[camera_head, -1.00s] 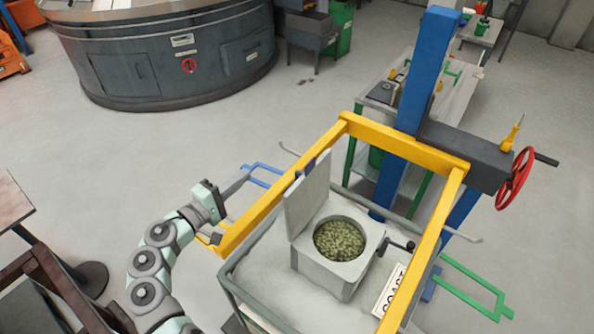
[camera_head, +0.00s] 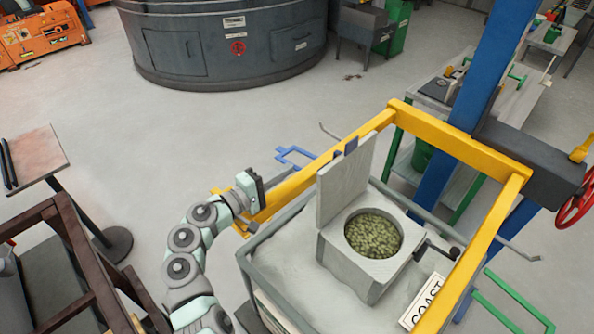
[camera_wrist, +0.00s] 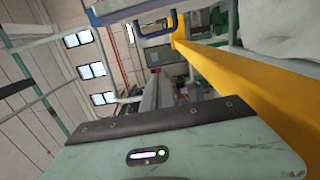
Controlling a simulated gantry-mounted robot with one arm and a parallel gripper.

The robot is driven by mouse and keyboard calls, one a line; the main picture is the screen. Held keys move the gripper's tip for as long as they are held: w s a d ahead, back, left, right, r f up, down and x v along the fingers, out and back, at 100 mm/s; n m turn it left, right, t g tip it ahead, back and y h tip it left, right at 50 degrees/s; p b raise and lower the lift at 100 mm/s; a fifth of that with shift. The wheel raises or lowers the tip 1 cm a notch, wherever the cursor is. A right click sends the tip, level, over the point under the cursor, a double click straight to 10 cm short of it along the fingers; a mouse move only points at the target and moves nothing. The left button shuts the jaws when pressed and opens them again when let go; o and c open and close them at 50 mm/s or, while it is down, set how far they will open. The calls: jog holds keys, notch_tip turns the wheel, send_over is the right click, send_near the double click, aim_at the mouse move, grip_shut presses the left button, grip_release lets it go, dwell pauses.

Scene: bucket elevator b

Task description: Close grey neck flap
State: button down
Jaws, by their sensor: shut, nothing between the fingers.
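The grey neck flap (camera_head: 346,178) stands upright, open, at the left-rear side of a grey box-shaped neck (camera_head: 352,266) in the head view. The neck's round mouth is uncovered and shows greenish pellets (camera_head: 372,233). My gripper (camera_head: 257,188) is shut and empty, left of the flap and apart from it, by the yellow frame bar. In the wrist view, a pale green housing of mine (camera_wrist: 190,150) with a dark edge fills the lower part; fingertips and flap cannot be made out there.
A yellow frame (camera_head: 460,143) surrounds the neck, with one bar between my gripper and the flap. A black crank (camera_head: 437,250) is right of the neck. A blue handle (camera_head: 293,155) sticks out behind my gripper. A blue post (camera_head: 478,110) stands at right rear.

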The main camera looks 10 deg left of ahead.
aim_at(340, 173)
jog(key=b+x, duration=0.1)
jog(key=x, duration=0.8)
jog(key=shift+d, duration=0.1)
jog(key=shift+d+r, duration=0.15)
jog(key=shift+d, duration=0.05)
jog(key=s+d, duration=0.1)
jog(key=d+p, duration=0.1)
jog(key=d, duration=0.1)
jog(key=shift+s, duration=0.4)
